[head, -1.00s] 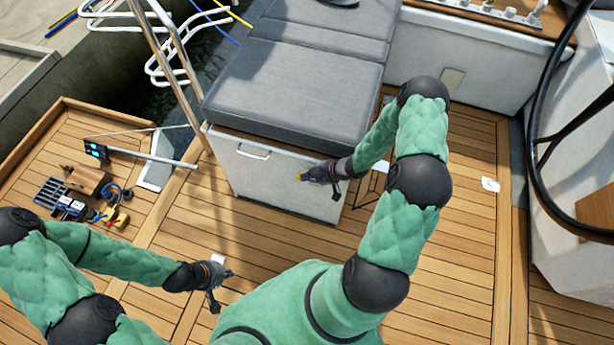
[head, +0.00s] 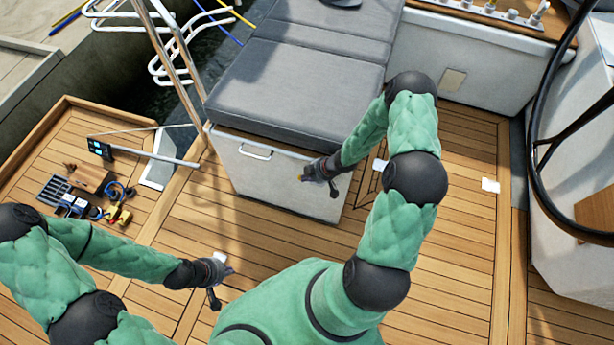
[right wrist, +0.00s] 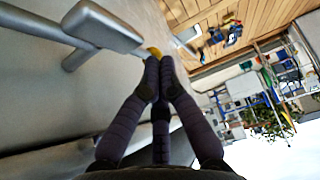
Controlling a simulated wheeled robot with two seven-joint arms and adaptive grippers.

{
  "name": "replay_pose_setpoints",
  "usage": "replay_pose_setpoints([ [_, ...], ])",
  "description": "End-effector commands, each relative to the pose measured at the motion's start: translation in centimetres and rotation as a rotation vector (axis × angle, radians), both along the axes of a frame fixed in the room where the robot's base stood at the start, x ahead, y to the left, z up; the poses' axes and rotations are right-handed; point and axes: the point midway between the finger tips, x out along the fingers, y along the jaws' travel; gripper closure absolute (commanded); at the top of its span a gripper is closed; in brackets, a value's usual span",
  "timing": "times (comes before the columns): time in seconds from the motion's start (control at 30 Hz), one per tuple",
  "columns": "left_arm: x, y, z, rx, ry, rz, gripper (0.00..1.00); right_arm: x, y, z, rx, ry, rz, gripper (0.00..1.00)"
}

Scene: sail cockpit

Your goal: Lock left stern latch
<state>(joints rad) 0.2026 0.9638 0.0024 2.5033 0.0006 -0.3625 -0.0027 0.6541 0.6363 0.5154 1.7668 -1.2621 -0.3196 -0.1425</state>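The pale locker (head: 262,172) under the grey cushion has a handle (head: 255,152) on its front. My right gripper (head: 304,177) is at the locker's front, right of and below that handle. A small yellow piece (right wrist: 155,52) shows right at its fingertips; I cannot tell if it is a latch part.
Tools (head: 85,200) lie on the deck at the left. A metal post (head: 172,60) rises at the locker's left corner. A black steering wheel (head: 537,130) is at the right.

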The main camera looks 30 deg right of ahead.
Motion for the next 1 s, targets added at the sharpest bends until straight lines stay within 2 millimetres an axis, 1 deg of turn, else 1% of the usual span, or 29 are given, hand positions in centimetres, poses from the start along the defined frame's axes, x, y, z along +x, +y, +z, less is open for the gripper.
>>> replay_pose_setpoints([
  [0.23,0.0,0.0,0.2,0.0,0.0,0.0,1.0,0.4,0.4,-0.5,-0.078,0.091,0.004,1.0],
  [0.53,0.0,0.0,-0.8,0.0,0.0,0.0,1.0,0.6,0.6,-1.4,-0.181,0.211,0.002,1.0],
  [0.73,0.0,0.0,-1.2,0.0,0.0,0.0,1.0,0.6,0.6,-1.7,-0.212,0.25,0.002,1.0],
  [1.0,0.0,0.0,-1.2,0.0,0.0,0.0,1.0,0.6,0.6,-1.6,-0.219,0.258,0.0,1.0],
])
